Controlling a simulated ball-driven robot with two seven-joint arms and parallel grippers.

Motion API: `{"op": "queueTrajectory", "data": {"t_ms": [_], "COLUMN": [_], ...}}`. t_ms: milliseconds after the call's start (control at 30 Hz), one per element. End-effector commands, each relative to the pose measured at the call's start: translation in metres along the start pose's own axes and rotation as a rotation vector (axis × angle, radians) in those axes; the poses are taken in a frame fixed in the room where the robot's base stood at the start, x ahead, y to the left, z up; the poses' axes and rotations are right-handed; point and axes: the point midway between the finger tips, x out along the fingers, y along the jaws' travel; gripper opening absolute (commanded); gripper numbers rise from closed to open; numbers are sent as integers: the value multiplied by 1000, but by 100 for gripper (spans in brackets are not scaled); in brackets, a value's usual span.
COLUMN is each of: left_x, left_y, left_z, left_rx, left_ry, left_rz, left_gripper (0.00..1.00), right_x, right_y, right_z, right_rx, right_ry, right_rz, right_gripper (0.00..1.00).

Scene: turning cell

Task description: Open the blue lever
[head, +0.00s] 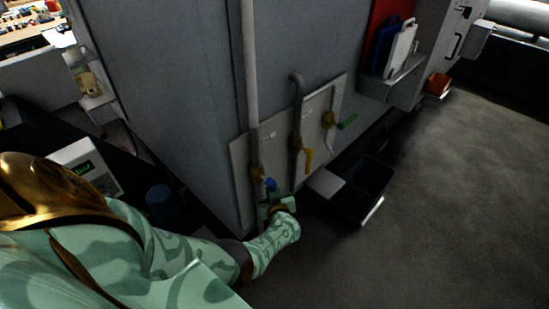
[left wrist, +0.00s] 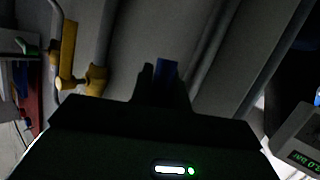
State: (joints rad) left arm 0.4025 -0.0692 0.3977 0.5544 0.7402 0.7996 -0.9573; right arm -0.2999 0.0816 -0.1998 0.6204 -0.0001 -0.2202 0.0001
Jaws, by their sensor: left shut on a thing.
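My left gripper (head: 269,196) is at this lever, low in front of the panel. In the left wrist view, my left gripper (left wrist: 164,84) is shut on the blue lever (left wrist: 166,69), whose blue end sticks up between the two dark fingers. The rest of the lever is hidden by the gripper. My right gripper is in neither view.
A yellow lever (head: 309,160) and a green lever (head: 348,121) sit on valves to the right on the same panel (head: 320,108). A dark open bin (head: 364,185) stands below the panel. A blue cylinder (head: 161,202) is at left. The floor at right is clear.

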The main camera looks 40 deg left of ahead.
Motion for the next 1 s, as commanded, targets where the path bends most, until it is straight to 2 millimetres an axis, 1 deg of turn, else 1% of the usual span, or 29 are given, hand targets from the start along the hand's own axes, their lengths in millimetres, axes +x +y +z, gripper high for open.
{"op": "queueTrajectory", "data": {"t_ms": [133, 600, 633, 667, 700, 1000], "left_x": [-1, -1, -1, -1, -1, -1], "left_y": [-1, -2, -2, -2, -2, -3], "left_z": [0, 0, 0, 0, 0, 0], "left_rx": [21, 31, 30, 30, 30, 29], "left_ry": [-16, -20, -19, -19, -19, -19], "left_rz": [-8, -11, -11, -11, -11, -13], "left_gripper": [0, 0, 25, 34, 39, 39], "right_x": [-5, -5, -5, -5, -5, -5], "right_y": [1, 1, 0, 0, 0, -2], "right_z": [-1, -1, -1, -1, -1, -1], "right_rx": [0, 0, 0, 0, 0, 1], "right_ry": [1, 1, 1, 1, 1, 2], "right_rz": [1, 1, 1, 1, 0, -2], "right_gripper": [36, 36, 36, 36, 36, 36]}}
